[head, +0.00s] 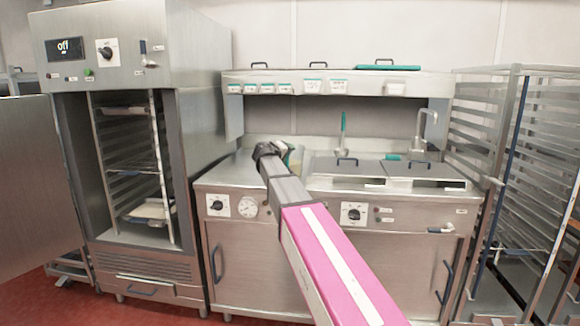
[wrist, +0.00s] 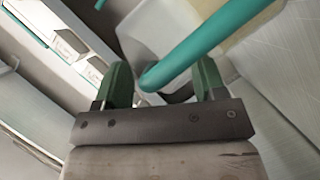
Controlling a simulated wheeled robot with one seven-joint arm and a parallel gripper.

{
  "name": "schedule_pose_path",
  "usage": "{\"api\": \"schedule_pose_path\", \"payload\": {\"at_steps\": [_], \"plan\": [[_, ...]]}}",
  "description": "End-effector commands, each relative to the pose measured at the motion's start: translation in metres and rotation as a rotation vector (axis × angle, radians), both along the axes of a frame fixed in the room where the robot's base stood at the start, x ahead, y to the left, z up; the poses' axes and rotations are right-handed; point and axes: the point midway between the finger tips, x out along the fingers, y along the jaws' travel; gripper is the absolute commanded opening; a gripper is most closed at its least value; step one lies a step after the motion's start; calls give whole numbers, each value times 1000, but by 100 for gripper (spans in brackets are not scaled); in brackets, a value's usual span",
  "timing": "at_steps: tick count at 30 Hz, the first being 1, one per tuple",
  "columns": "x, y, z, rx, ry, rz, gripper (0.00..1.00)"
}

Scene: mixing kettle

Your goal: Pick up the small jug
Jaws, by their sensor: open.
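My gripper (head: 268,150) is over the left part of the steel counter, at the end of my pink and grey arm. In the wrist view its two green fingers (wrist: 164,84) are apart. A pale, smooth vessel (wrist: 150,38), which looks like the small jug, is just beyond and between the fingertips. A thick teal bar (wrist: 205,42), apparently its handle, slants down from the upper right to between the fingers. I cannot tell whether the fingers touch it. In the head view the gripper and arm hide most of the jug.
The steel counter (head: 228,172) has kettle lids (head: 345,168) right of my gripper and a tap (head: 424,128) behind. A shelf (head: 330,76) with several small containers overhangs the back. A tall open cabinet (head: 130,150) stands left, a wire rack (head: 515,180) right.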

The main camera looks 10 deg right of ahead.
Motion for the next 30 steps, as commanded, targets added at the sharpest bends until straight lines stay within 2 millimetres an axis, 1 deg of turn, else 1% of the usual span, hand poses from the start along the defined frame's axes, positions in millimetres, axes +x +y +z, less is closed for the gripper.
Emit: {"api": "schedule_pose_path", "payload": {"at_steps": [1,2,3,5,6,7,8,30], "plan": [[0,0,0,0,0,0,64],[0,0,0,0,0,0,58],[0,0,0,0,0,0,45],[0,0,0,1,0,0,25],[0,0,0,1,0,0,12],[0,0,-1,2,0,-1,2],[0,0,-1,2,1,0,0],[-1,0,-4,5,7,-3,0]]}}
